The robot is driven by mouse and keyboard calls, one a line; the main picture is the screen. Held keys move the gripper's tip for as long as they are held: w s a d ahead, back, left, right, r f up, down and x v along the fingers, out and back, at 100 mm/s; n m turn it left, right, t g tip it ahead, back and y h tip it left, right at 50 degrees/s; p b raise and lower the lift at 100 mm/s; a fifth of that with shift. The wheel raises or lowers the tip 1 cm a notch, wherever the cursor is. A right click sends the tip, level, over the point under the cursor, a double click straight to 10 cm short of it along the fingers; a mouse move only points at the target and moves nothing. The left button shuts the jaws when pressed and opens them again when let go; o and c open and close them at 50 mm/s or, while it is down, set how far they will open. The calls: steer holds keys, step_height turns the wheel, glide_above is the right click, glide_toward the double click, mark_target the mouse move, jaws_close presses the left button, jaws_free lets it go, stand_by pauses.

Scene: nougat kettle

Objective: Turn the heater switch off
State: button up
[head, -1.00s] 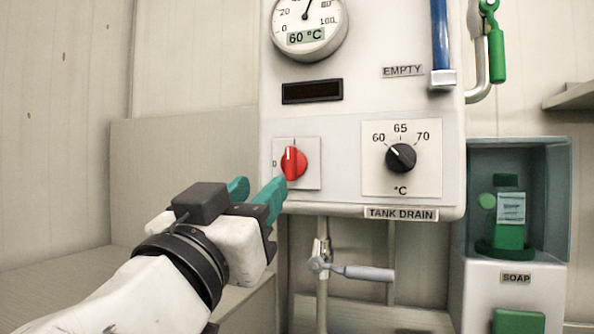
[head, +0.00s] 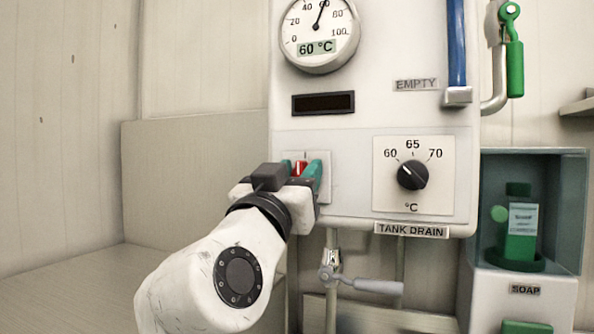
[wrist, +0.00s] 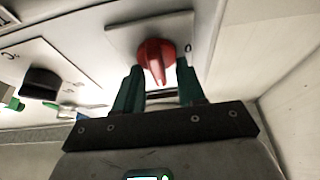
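The red heater switch (head: 300,168) sits on a square pale plate at the lower left of the white tank's front. A pale mark on the plate shows just above it. In the wrist view the red switch (wrist: 156,55) is at top centre, with its ridge towards the camera, and a "0" is printed beside it. My gripper (head: 302,172) is at the plate, with one teal finger on each side of the switch. The fingers are apart; in the wrist view (wrist: 158,78) small gaps seem to show beside the knob. Whether they touch it is unclear.
A black temperature knob (head: 412,175) is to the right, set near 60. A dial thermometer (head: 319,30) reads 60 °C above. The drain lever (head: 372,286) hangs below the tank. A soap dispenser (head: 522,225) stands at the right.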

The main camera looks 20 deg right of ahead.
steer(key=shift+c, duration=0.4)
jaws_close()
steer(key=shift+n+p, duration=0.3)
steer(key=shift+n, duration=0.2)
steer(key=n+t+y+p, duration=0.1)
steer(key=n, duration=0.1)
steer(key=n+t+y+p, duration=0.1)
steer(key=n, duration=0.2)
steer(key=shift+r+y, duration=0.1)
steer(key=shift+y, duration=0.3)
steer(key=shift+w+a+f+n+g+y+p, duration=0.2)
steer(key=shift+n+y, duration=0.85)
steer(key=shift+n, duration=1.7)
steer(key=shift+s+d+f+n+g+y+p, duration=0.2)
steer(key=shift+n+y, duration=0.8)
steer(key=shift+n, duration=1.7)
steer(key=shift+w+a+f+n+g+y+p, duration=0.2)
steer(key=shift+n+y, duration=0.85)
steer(key=shift+n, duration=1.7)
steer(key=shift+a+r, duration=0.1)
